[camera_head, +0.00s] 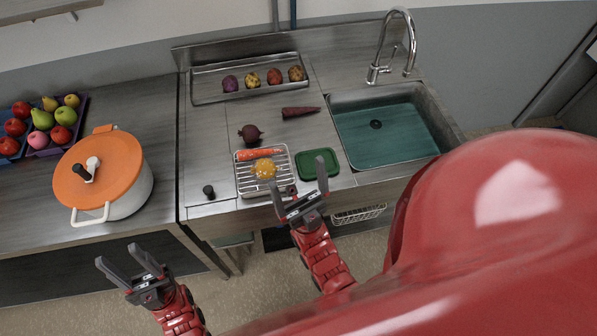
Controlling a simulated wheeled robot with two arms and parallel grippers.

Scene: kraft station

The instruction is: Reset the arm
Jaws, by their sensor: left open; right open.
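My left gripper (131,266) is open and empty, over the floor in front of the left counter. My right gripper (298,189) is open, with its fingers reaching over the front edge of the counter. Its fingertips appear between a wire rack (279,158) and a green tray (318,164). I see nothing held between its fingers. Both red arms come up from the lower part of the view. A large red part of my own body covers the lower right.
A carrot (260,154) and a round orange-yellow item (264,169) lie on the rack. A beet (250,133) and a dark red root (300,112) lie behind. A sink (385,130) is right; an orange-lidded pot (124,200) and fruit crates (80,137) are left.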

